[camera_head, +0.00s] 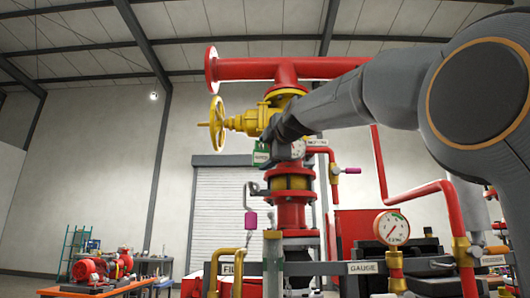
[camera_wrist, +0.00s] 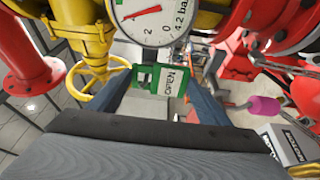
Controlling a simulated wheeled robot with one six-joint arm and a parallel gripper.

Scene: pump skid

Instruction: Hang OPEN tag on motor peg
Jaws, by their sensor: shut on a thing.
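The green OPEN tag (camera_wrist: 172,82), with a white lettered face, is between the two dark fingers of my gripper (camera_wrist: 159,78) in the wrist view. My gripper is shut on it. In the head view the tag (camera_head: 261,155) hangs below my gripper (camera_head: 272,136), in front of the pump column and below the yellow valve. A white sign that seems to read MOTOR (camera_wrist: 291,146) is at the lower right of the wrist view. I cannot make out the motor peg in either view.
A pressure gauge (camera_wrist: 145,18) is just beyond the tag. The yellow valve (camera_head: 258,118) with its handwheel (camera_head: 217,123) and the red pipe (camera_head: 300,69) are close to my gripper. A second gauge (camera_head: 392,228) and a GAUGE label (camera_head: 362,267) are lower right.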

